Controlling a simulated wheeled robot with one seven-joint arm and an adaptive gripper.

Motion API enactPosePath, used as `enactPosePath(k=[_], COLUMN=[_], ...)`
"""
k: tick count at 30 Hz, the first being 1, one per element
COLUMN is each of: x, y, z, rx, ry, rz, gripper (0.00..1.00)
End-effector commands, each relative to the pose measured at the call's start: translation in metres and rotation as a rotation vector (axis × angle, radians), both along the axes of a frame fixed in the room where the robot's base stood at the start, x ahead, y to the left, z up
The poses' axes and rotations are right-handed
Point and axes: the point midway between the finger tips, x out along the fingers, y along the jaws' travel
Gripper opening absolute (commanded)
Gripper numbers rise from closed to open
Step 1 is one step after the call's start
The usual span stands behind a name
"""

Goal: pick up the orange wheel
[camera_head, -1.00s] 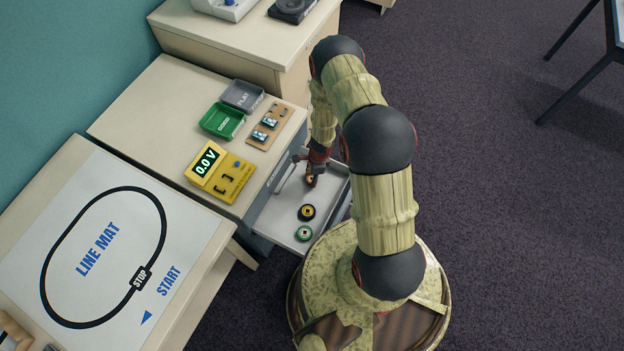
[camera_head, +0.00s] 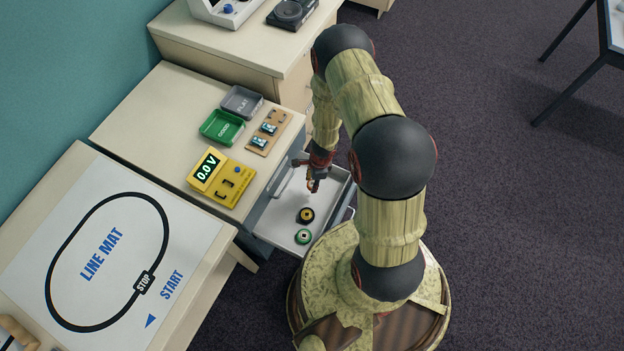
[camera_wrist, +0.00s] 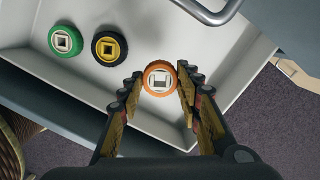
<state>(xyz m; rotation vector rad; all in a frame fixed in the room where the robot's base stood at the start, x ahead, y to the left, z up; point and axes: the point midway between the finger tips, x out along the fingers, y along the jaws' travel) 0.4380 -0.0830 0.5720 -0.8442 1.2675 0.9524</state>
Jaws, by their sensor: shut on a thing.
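In the head view the wheel is too small and covered to make out clearly. How high it is above the drawer floor is hard to tell.
A yellow-hubbed black wheel (camera_head: 305,215) and a green wheel (camera_head: 303,237) lie in the drawer. Drawer walls and a metal handle (camera_wrist: 212,10) are close by. On the cabinet top are a yellow meter (camera_head: 221,178), a green tray (camera_head: 222,127) and a grey tray (camera_head: 241,101).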

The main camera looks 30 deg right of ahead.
Motion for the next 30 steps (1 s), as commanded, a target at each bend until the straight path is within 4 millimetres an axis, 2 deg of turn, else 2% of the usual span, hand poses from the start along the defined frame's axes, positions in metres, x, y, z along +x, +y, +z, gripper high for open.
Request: enactPosePath(k=[1,21,30], x=[-0.005,-0.069,-0.085], y=[0.002,0.023,0.029], z=[0.007,0.035,0.043], rx=[0.000,0.000,0.000], ry=[-0.001,0.000,0.000], rz=[0.000,0.000,0.000], gripper=[0.22,0.22,0.22])
